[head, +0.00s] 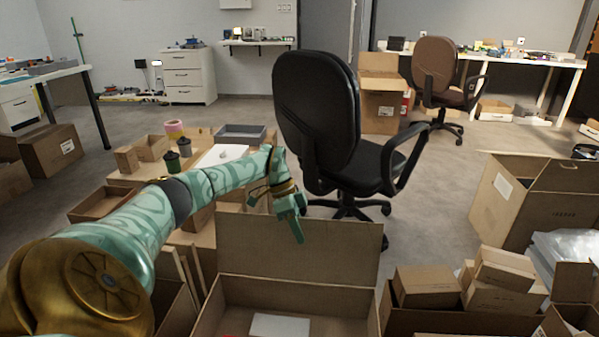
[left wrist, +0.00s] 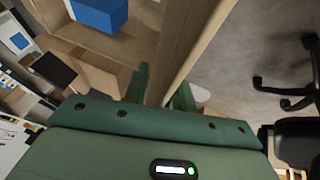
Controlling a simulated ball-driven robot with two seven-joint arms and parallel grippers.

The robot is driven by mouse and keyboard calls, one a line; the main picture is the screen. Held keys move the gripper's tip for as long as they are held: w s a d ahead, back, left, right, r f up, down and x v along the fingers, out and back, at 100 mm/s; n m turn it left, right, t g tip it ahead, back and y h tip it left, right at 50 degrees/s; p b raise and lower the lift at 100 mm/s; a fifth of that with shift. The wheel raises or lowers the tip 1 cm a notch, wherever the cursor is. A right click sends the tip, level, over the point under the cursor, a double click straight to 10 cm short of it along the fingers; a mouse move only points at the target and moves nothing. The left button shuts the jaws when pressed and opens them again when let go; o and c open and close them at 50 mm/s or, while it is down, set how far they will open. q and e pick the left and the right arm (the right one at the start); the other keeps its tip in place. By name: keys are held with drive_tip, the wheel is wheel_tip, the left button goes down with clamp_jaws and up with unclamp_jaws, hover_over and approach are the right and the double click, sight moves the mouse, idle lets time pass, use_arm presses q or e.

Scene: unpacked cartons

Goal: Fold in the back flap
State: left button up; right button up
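The open carton (head: 300,292) stands at the bottom centre of the head view. Its back flap (head: 320,250) stands up along the far edge. My left gripper (head: 293,225) reaches over the flap's top edge, fingers pointing down. In the left wrist view, the flap's edge (left wrist: 185,45) runs between the two separated green fingers of this gripper (left wrist: 163,94). The gripper looks open around the flap, with gaps beside it. My right gripper is in neither view.
A white flat item (head: 280,326) lies in the carton. A black office chair (head: 318,115) stands just behind the flap. Small boxes (head: 427,285) fill a carton at right. A blue box (left wrist: 98,14) shows in the left wrist view. Grey floor is clear between chair and right carton (head: 520,205).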

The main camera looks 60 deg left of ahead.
use_arm(q)
clamp_jaws()
idle(1.3)
